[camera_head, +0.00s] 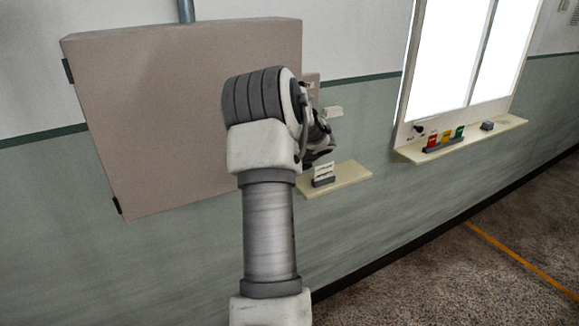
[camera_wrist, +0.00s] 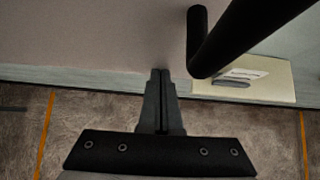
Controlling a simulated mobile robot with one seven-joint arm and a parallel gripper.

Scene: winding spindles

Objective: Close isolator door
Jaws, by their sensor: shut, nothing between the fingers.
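The isolator door (camera_head: 185,120) is a large beige-grey panel on the wall, with dark hinges along its left edge. It looks flush or nearly flush with its cabinet; my arm covers part of its right side, so I cannot tell if a gap is there. The door also fills the top of the wrist view (camera_wrist: 90,35). A black bar handle (camera_wrist: 235,35) stands out to the right of my fingers. My gripper (camera_wrist: 160,72) is shut and empty, its tips at the door's face near the lower edge. I cannot tell whether they touch. The head view hides the fingertips behind my wrist.
A small cream shelf (camera_head: 352,178) with a card in a holder (camera_head: 323,175) juts out right of the door. Further right, a longer shelf (camera_head: 470,138) under a bright window carries small coloured items. The floor (camera_head: 450,270) is clear, with an orange line.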

